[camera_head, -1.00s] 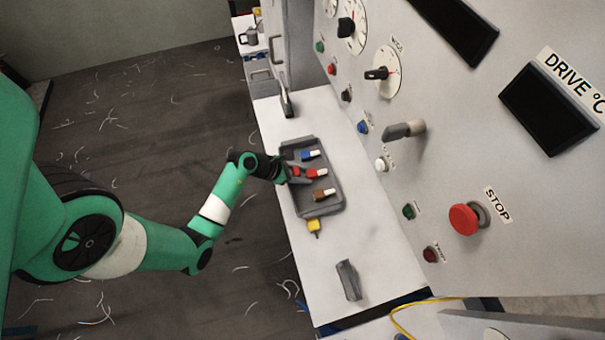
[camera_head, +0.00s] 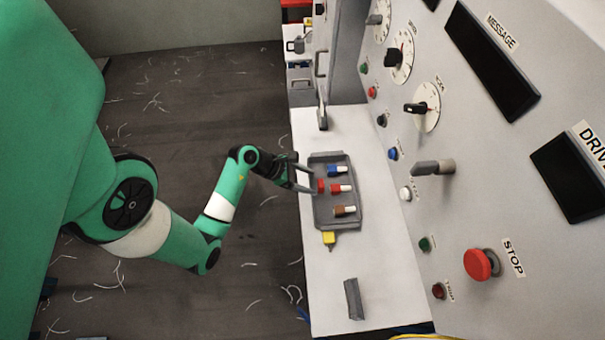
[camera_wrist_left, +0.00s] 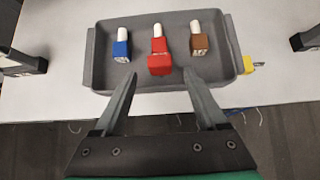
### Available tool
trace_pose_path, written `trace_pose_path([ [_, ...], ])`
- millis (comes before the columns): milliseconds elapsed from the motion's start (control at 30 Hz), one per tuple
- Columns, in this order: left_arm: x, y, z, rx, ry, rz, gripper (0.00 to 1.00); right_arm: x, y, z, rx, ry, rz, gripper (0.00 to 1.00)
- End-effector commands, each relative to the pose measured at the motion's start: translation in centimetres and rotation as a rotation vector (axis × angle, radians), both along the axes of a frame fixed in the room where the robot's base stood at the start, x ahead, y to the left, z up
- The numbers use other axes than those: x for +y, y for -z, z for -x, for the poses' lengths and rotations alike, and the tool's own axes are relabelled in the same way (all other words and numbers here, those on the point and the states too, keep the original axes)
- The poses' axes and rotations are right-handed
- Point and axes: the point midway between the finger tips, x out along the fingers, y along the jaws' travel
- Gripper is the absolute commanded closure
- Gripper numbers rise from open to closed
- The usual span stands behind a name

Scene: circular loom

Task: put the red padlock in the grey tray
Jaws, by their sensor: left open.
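The grey tray (camera_head: 358,215) lies on the white table; it also shows in the left wrist view (camera_wrist_left: 88,58). The red padlock (camera_head: 321,185) appears to be in the tray, near its left wall. In the left wrist view it (camera_wrist_left: 159,66) shows ahead of the fingers, overlapping a red piece with a white end (camera_wrist_left: 157,43); whether they touch I cannot tell. My left gripper (camera_head: 313,180) is open and empty at the tray's left edge, its fingertips (camera_wrist_left: 162,76) apart and short of the padlock. My right gripper is not in view.
A blue piece (camera_head: 335,171) and a brown piece (camera_head: 342,211), each with a white end, lie in the tray. A yellow item (camera_head: 328,238) sits just outside it. A dark grey block (camera_head: 354,299) stands nearer. The control panel (camera_head: 470,210) rises at right.

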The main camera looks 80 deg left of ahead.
Motion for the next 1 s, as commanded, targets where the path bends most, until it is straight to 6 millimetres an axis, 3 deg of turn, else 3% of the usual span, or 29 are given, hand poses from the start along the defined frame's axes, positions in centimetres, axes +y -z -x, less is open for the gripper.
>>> trace_pose_path([
  [100, 0.2, -1.6, 1.4, -0.001, -0.004, -0.001, 0.26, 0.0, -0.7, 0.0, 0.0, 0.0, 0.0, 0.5],
  [267, 0.1, -2.1, 2.1, 0.0, 0.001, 0.001, 0.26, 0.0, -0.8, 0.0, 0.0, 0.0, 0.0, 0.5],
  [600, 0.1, -2.1, 2.0, -0.003, 0.001, -0.001, 0.26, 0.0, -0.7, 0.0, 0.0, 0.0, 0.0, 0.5],
  [700, 0.6, -3.6, 0.5, -0.062, 0.001, -0.016, 0.26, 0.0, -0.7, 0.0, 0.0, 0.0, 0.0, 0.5],
  [767, 1.1, -5.9, -1.7, -0.154, -0.003, -0.034, 0.26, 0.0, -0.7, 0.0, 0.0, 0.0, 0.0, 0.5],
  [867, 1.4, -13.2, -6.8, -0.416, -0.002, -0.041, 0.26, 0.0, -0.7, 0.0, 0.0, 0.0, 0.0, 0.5],
  [967, 0.0, -24.0, -11.4, -0.769, 0.014, 0.036, 0.26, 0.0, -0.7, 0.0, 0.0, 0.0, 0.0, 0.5],
  [1000, -0.9, -28.6, -12.4, -0.914, 0.026, 0.101, 0.26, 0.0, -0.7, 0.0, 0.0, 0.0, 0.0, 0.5],
])
